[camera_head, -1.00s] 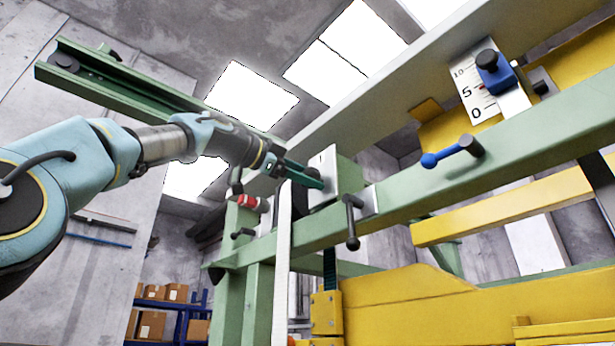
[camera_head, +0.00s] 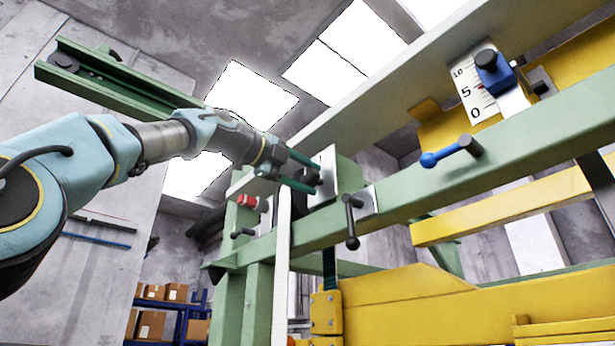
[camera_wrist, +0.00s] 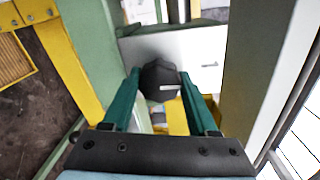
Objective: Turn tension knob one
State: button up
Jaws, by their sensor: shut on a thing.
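The tension knob (camera_wrist: 160,80) is a black ribbed knob with a small white mark, on a pale plate (camera_wrist: 185,52) in the wrist view. My gripper (camera_wrist: 163,88) has its two green fingers on either side of the knob and is shut on it. In the head view, my gripper (camera_head: 308,179) reaches the knob in front of the light plate (camera_head: 325,170) on the green frame. The knob is partly hidden there by the fingers.
A black crank handle (camera_head: 351,220) and a blue-ended lever (camera_head: 450,152) stick out from the green beam (camera_head: 410,190). A scale with a blue slider (camera_head: 495,76) is at upper right. Yellow machine parts (camera_head: 400,305) lie below. A red block (camera_head: 247,201) sits left of the gripper.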

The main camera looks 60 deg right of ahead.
jog(key=shift+d+f+m, duration=0.1)
jog(key=shift+f+m, duration=0.2)
jog(key=shift+m, duration=0.3)
jog(key=o, duration=1.4)
jog(key=shift+r, duration=0.15)
jog(key=shift+c, duration=0.2)
jog(key=shift+w, duration=0.1)
jog(key=b+v, duration=0.4)
jog(key=v, duration=0.7)
